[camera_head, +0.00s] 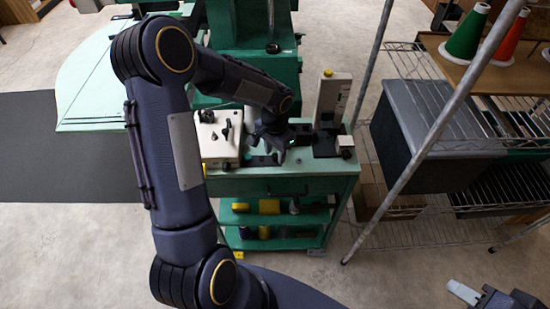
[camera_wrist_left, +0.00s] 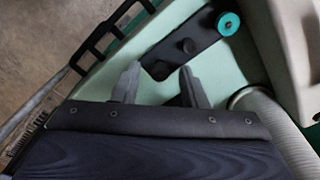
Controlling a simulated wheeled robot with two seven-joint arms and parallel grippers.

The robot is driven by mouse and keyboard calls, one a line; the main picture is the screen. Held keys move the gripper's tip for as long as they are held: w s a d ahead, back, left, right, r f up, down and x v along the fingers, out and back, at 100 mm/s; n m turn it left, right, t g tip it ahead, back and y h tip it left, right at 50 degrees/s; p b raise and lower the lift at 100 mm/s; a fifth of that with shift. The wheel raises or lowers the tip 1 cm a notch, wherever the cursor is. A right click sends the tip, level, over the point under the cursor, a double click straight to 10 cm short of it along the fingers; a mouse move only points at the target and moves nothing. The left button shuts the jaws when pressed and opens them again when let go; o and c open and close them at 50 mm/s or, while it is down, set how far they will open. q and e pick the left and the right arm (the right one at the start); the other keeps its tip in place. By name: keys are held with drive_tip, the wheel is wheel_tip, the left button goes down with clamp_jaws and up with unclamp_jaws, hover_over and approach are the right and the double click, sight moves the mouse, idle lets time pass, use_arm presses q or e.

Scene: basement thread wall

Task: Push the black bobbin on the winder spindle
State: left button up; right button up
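My left gripper (camera_head: 268,150) is low over the green cart top. In the left wrist view its two grey fingers (camera_wrist_left: 160,86) stand apart, with pale green surface showing between them. Just beyond them lies a black plate (camera_wrist_left: 172,58) with dark round knobs and a teal bobbin (camera_wrist_left: 228,24) at its far end. I cannot tell whether any dark knob is the black bobbin. A white box with black knobs (camera_head: 218,137) stands left of the gripper; I cannot make out the winder spindle for certain. My right gripper (camera_head: 485,296) is at the bottom right, partly cut off, its opening unclear.
An upright cream unit on a black base (camera_head: 332,100) stands at the cart's right. The cart's shelves (camera_head: 282,232) hold small yellow and dark items. A wire rack with a grey bin (camera_head: 425,130) and thread cones (camera_head: 468,32) stands right. Floor in front is clear.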

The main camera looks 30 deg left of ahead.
sight(275, 156)
use_arm(q)
clamp_jaws()
drive_tip(key=shift+r, duration=0.1)
drive_tip(key=shift+r+p, duration=1.2)
drive_tip(key=shift+r, duration=0.45)
